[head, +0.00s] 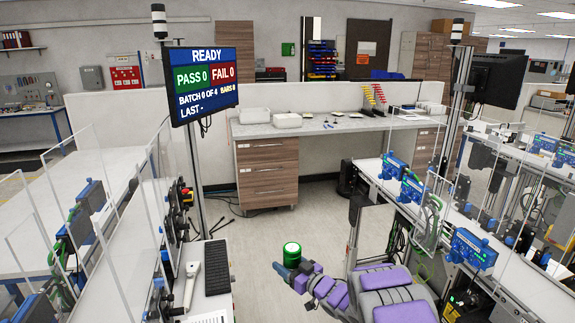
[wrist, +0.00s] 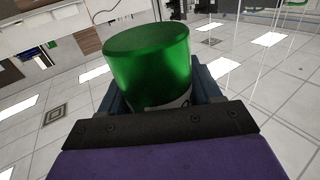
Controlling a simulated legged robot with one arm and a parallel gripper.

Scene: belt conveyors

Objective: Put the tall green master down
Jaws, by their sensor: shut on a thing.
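The tall green master (head: 292,253) is a shiny green cylinder, held at the end of my arm in the lower middle of the head view. In the wrist view the green master (wrist: 150,62) fills the upper centre, with a strip of a white label low on its side. My gripper (head: 290,270) is shut on it, and its blue fingers show on both sides of the cylinder in the wrist view. The lower part of the master is hidden by the gripper. It is held in the air over the aisle, apart from any surface.
A monitor (head: 203,84) reads READY. Conveyors with blue units (head: 473,248) run along the right. A back counter (head: 330,124) holds white boxes. The aisle floor is free.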

